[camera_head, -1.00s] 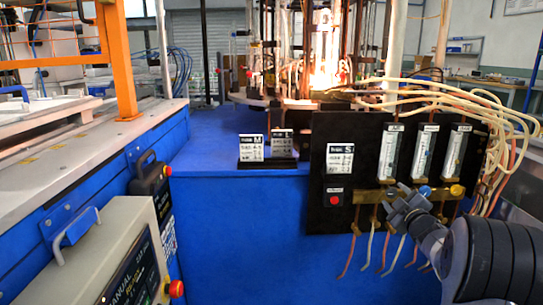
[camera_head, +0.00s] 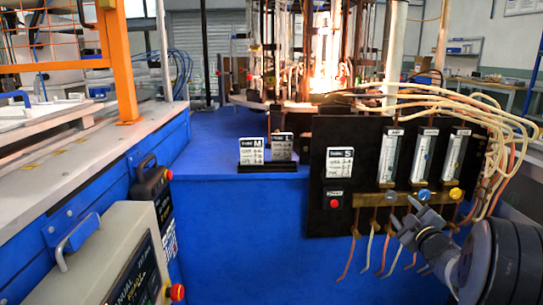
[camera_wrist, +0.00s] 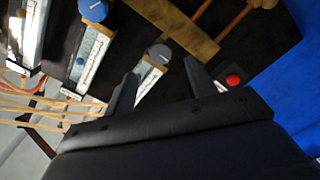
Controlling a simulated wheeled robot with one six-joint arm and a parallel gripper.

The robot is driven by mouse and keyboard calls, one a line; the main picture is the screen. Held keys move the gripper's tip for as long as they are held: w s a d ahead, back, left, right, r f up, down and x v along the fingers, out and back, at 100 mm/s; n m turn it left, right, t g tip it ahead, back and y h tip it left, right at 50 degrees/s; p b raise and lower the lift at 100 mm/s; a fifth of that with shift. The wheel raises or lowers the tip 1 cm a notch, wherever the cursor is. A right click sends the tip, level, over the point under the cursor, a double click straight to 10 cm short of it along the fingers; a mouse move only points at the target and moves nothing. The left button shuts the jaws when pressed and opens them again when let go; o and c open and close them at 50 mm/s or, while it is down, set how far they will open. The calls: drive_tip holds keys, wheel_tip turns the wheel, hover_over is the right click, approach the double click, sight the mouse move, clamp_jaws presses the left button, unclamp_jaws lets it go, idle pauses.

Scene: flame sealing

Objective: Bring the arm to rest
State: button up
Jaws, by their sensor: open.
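My gripper (camera_head: 412,218) is open and empty at the lower right in the head view, in front of the lower part of the black flowmeter panel (camera_head: 330,150). In the wrist view the two dark fingers of my gripper (camera_wrist: 161,75) stand apart. A grey knob (camera_wrist: 160,54) appears between and beyond the fingertips, and a blue knob (camera_wrist: 92,10) is up and to the left. The blue knob also shows in the head view (camera_head: 424,195), just above my gripper. I cannot tell the exact gap to the panel.
Pale and orange hoses (camera_head: 490,125) loop at the panel's right, and loose tube ends (camera_head: 367,255) hang below it. A yellow knob (camera_head: 455,194) and a red button (camera_head: 334,203) sit on the panel. A flame glows behind it. A control box (camera_head: 110,255) stands lower left.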

sight(392, 197)
drive_tip(key=s, duration=0.5)
drive_tip(key=w+b, duration=0.1)
drive_tip(key=w, duration=1)
drive_tip(key=shift+w+a, duration=0.2)
drive_tip(key=shift+s+r+m+p, duration=0.1)
drive_tip(key=shift+r+m+p, duration=0.1)
drive_tip(key=shift+m+p, duration=0.8)
drive_tip(key=m+p, duration=0.2)
drive_tip(key=m, duration=0.2)
drive_tip(key=shift+f, duration=0.1)
drive_tip(key=m+p, duration=0.2)
drive_tip(key=m, duration=0.2)
drive_tip(key=shift+s+m+p, duration=0.2)
drive_tip(key=shift+m+p, duration=0.2)
drive_tip(key=shift+p, duration=0.05)
drive_tip(key=s+p, duration=0.1)
drive_tip(key=s, duration=0.8)
drive_tip(key=shift+s+d+f, duration=0.15)
drive_tip(key=shift+s, duration=0.2)
